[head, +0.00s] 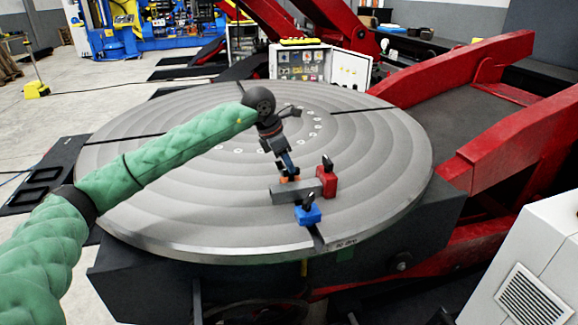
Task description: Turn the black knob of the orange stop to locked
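The orange stop (290,179) is a small block on the grey round table (180,200), behind a grey bar (292,191). Only a little of it shows, because my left gripper (289,170) covers its top. The stop's black knob is hidden behind the gripper, so its setting cannot be seen. The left gripper points down with its fingertips right at the stop. Whether the fingers touch or grip the knob cannot be told. My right gripper is not in view.
A red stop (327,184) with a black knob stands at the bar's right end. A blue stop (308,214) with a black knob stands in front of the bar. Red positioner arms (520,130) rise at the right. The table's left part is clear below my arm.

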